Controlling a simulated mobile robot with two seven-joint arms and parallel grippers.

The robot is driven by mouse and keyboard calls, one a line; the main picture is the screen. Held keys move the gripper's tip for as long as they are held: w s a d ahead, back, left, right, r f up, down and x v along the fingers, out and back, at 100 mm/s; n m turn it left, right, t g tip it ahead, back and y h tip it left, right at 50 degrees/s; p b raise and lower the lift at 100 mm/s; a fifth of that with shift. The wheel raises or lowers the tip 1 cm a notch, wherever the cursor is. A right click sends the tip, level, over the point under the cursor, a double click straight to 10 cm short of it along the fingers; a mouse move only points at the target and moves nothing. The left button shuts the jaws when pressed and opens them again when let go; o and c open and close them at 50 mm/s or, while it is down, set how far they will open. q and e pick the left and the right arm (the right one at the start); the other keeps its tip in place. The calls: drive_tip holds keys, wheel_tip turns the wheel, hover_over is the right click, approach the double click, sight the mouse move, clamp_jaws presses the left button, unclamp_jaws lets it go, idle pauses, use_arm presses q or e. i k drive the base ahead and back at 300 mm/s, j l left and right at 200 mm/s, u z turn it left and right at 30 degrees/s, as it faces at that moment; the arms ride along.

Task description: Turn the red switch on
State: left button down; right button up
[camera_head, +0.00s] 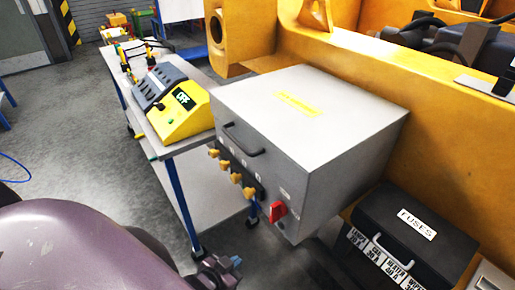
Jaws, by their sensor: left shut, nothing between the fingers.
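The red switch (278,211) is a red handle at the lower right of the front face of a grey metal box (285,165). It stands out from the face and looks roughly upright; its on or off marking is too small to read. My left gripper (232,265) is at the bottom of the head view, below and to the left of the switch and apart from it. It is small and dark with a bluish tip, shut and empty. My right gripper is not in view.
Several yellow knobs (236,178) line the box front left of the switch, below a dark handle (243,140). A yellow device (180,120) reading "OFF" sits on a cart (168,150). A black fuses case (415,225) stands right. Yellow machinery (440,130) borders the back.

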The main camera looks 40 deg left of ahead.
sight(278, 209)
drive_tip(key=u, duration=0.9)
